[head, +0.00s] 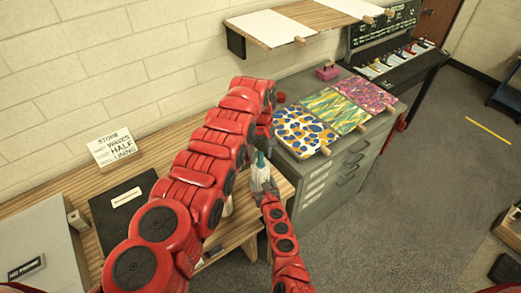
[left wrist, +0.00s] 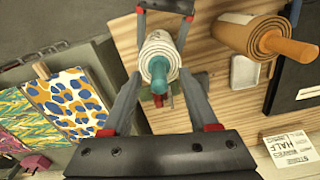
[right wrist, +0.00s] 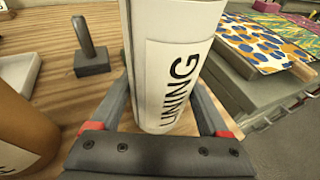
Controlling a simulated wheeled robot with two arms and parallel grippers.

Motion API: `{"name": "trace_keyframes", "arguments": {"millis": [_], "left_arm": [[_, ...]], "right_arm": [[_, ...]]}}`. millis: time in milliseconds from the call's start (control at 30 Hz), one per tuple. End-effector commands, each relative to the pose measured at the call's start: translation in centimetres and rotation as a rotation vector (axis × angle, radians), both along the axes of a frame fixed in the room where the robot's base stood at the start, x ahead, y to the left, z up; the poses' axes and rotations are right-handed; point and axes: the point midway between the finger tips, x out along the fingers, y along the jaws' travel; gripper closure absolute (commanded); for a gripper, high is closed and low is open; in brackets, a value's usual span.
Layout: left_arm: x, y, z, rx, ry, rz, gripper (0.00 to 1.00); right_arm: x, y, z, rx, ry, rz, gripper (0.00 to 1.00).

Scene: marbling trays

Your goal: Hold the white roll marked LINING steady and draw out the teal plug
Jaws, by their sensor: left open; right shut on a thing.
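The white roll marked LINING (right wrist: 178,55) stands upright on the wooden bench. It also shows in the head view (head: 262,183) and, end-on, in the left wrist view (left wrist: 157,47). The teal plug (left wrist: 158,70) sits in the roll's upper end; it shows in the head view (head: 260,159). My right gripper (right wrist: 163,88) is shut on the roll, one finger on each side. My left gripper (left wrist: 162,80) is open above the roll, its fingers on either side of the plug and apart from it. In the head view my left gripper (head: 263,140) partly hides behind its own arm.
An orange-brown roll (left wrist: 240,35) with an orange plug stands beside the white one. A white dish (left wrist: 243,74) and a dark upright peg (right wrist: 92,50) are near. A grey cabinet (head: 335,175) bearing patterned sheets stands to the right. A sign (head: 113,147) leans at the wall.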

Motion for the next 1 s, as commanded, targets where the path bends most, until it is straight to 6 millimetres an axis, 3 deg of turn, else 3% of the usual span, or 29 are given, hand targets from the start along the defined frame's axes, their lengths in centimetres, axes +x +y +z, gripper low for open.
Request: {"name": "trace_keyframes", "arguments": {"millis": [100, 400, 433, 567, 600, 733, 1000], "left_arm": [[0.02, 0.00, 0.05, 0.000, -0.001, 0.000, 0.44], [0.04, 0.00, 0.08, 0.000, -0.001, 0.001, 0.98], [0.04, 0.00, 0.08, 0.000, -0.001, 0.001, 1.00], [0.04, 0.00, 0.08, 0.000, -0.001, 0.001, 1.00], [0.04, 0.00, 0.09, 0.000, -0.001, 0.001, 0.80], [0.05, 0.00, 0.09, 0.000, -0.001, 0.001, 1.00], [0.05, 0.00, 0.11, 0.000, -0.001, 0.001, 1.00]], "right_arm": [[-0.02, 0.04, -0.02, 0.000, 0.000, 0.001, 0.88], [-0.02, 0.04, -0.02, 0.000, 0.000, 0.001, 0.88], [-0.02, 0.04, -0.02, 0.000, 0.000, 0.001, 0.88], [-0.01, 0.03, -0.02, 0.000, 0.000, 0.000, 0.88], [-0.01, 0.03, -0.02, 0.000, 0.000, 0.000, 0.88], [-0.01, 0.01, -0.02, 0.000, 0.000, 0.000, 0.88], [-0.01, 0.00, -0.03, 0.000, 0.000, 0.000, 0.88]]}}
